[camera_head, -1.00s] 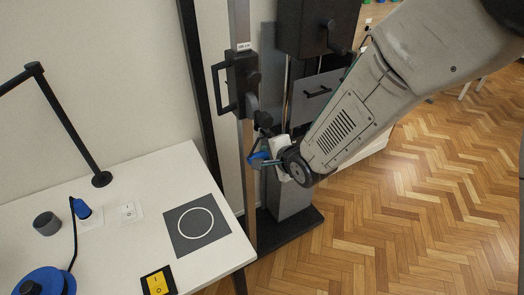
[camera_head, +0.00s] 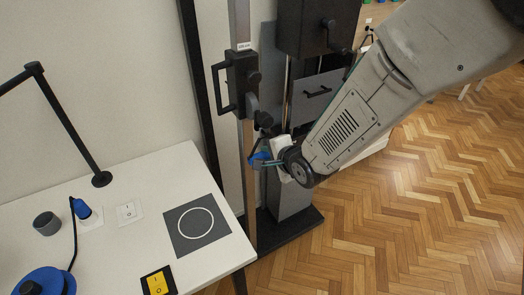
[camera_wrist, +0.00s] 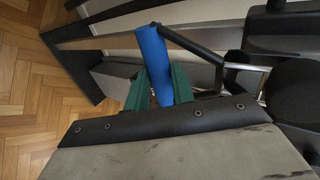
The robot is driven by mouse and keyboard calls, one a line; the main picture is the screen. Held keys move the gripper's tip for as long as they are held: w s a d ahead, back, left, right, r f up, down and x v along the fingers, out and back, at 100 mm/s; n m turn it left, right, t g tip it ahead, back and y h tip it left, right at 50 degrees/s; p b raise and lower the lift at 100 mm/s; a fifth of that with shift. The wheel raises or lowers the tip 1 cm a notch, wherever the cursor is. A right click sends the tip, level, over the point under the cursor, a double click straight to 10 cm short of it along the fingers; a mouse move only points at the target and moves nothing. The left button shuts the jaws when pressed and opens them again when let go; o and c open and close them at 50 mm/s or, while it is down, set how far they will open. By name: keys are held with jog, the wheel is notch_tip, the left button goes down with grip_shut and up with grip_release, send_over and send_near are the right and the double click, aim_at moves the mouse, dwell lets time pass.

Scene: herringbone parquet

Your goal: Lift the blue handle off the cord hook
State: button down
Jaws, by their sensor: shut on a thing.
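The blue handle (camera_head: 259,158) shows at the tip of my arm in the head view, beside the upright post. In the wrist view the blue handle (camera_wrist: 153,58) stands between the two green fingers of my gripper (camera_wrist: 160,88), which is shut on it. A dark rod or cord runs from the handle's top end to the right. In the head view my gripper (camera_head: 271,162) is small and partly hidden by my wrist. A dark hook-like part (camera_head: 264,120) sits just above the handle. I cannot tell whether the handle touches it.
The post (camera_head: 243,140) carries a black bracket (camera_head: 240,83) with a pull handle. A dark machine column (camera_head: 290,200) stands close behind my gripper. The white table (camera_head: 130,195) at the left holds switches, a blue plug and a blue reel. Parquet floor at the right is free.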

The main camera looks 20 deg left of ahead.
jog(key=s+d, duration=0.2)
jog(key=d, duration=0.1)
jog(key=shift+s+r, duration=0.15)
jog(key=shift+s, duration=0.05)
jog(key=shift+s, duration=0.1)
dwell(0.5)
jog(key=s+d, duration=0.5)
jog(key=shift+d, duration=0.4)
dwell(0.3)
